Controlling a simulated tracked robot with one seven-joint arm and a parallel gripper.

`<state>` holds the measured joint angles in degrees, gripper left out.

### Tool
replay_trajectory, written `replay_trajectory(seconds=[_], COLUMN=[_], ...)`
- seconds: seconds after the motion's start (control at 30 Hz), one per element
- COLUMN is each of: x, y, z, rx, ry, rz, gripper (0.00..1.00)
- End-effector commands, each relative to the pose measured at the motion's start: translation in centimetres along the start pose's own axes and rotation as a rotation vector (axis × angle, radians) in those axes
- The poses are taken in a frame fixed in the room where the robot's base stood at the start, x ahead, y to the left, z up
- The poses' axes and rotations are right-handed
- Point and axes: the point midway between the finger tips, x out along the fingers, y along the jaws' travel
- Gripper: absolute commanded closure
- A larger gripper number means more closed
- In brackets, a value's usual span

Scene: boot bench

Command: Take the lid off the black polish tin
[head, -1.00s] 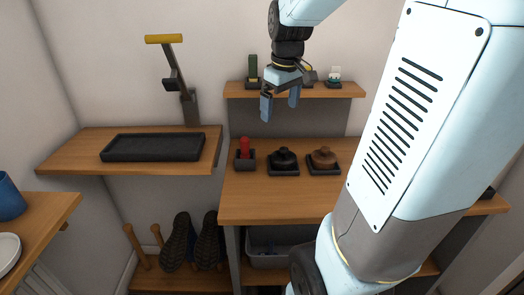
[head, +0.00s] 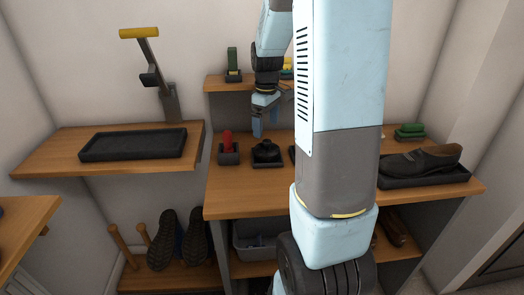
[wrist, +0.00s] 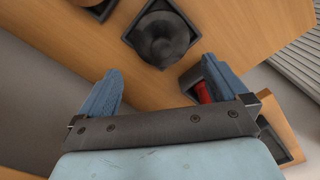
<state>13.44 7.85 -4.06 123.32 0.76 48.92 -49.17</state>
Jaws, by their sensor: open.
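The black polish tin (head: 267,150) sits in a square black tray on the bench top, its lid with a knob on top. It also shows in the wrist view (wrist: 160,40), seen from above, just beyond my fingertips. My gripper (head: 265,128) is open and empty, above and close behind the tin in the head view. Its two blue fingers (wrist: 162,78) are spread wide in the wrist view, with bare bench between them. I see no contact with the lid. The brown tin beside it is almost wholly hidden by my arm in the head view.
A red item (head: 227,141) stands in a dark holder left of the tin; it also shows near my right finger in the wrist view (wrist: 204,92). A shelf (head: 215,83) with small items is behind. A dark shoe (head: 425,161) lies on a tray at right. An empty black tray (head: 132,145) is at left.

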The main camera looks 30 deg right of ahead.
Motion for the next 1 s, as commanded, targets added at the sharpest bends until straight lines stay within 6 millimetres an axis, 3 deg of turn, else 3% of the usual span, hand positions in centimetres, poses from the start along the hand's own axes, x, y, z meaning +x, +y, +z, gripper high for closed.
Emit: replay_trajectory(seconds=[0.1,0.37,0.63,1.0], x=[1.4,3.0,6.5,7.2], y=[0.0,-0.1,-0.2,-0.2], z=[0.0,0.1,0.2,0.1], rx=[0.000,0.000,0.000,0.000], ry=[-0.001,-0.001,-0.002,0.001], rz=[-0.001,-0.001,-0.002,0.001], gripper=[0.00,0.00,0.00,0.01])
